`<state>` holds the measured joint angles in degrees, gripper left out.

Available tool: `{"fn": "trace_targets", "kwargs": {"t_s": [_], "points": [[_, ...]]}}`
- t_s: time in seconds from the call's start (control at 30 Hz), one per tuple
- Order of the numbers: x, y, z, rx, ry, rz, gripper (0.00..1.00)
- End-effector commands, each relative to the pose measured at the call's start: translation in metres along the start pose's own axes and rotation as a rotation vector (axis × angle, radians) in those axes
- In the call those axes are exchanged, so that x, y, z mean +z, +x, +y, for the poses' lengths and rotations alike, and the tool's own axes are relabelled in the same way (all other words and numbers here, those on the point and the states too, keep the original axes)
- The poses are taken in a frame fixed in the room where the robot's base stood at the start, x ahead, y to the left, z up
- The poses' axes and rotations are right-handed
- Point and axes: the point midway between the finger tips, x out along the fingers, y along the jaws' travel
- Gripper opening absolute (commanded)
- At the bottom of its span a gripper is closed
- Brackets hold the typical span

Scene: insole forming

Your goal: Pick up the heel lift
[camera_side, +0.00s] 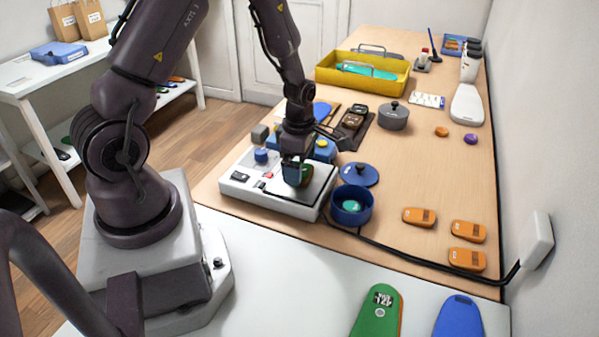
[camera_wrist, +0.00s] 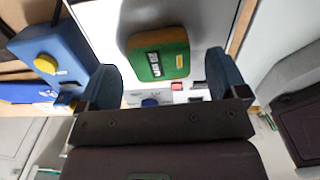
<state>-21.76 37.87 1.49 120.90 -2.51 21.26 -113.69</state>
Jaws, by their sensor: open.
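A small green block with an orange-brown side and a dark label, which I take to be the heel lift (camera_wrist: 172,62), lies on the pale plate of the white machine (camera_side: 262,201). In the side view the heel lift (camera_side: 306,175) is partly hidden behind my gripper (camera_side: 295,174). My gripper is low over the plate, pointing down. In the wrist view its two blue fingers (camera_wrist: 160,80) are spread wide, with the block ahead between them, apart from both fingers.
A blue pot (camera_side: 351,207) and its blue lid (camera_side: 358,174) stand right of the machine. A blue box with a yellow knob (camera_wrist: 46,64) is close to the left finger. Several orange pieces (camera_side: 420,217) lie farther right. A black cable crosses the table's front.

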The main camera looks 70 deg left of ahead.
Motion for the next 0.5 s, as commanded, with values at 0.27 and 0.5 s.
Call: {"fn": "trace_targets", "kwargs": {"t_s": [0.27, 0.5], "points": [[-0.0001, 0.0152, 0.0, 0.001, 0.0, -0.001, 0.92], [-0.0002, 0.0148, 0.0, 0.001, -0.001, -0.001, 0.62]]}}
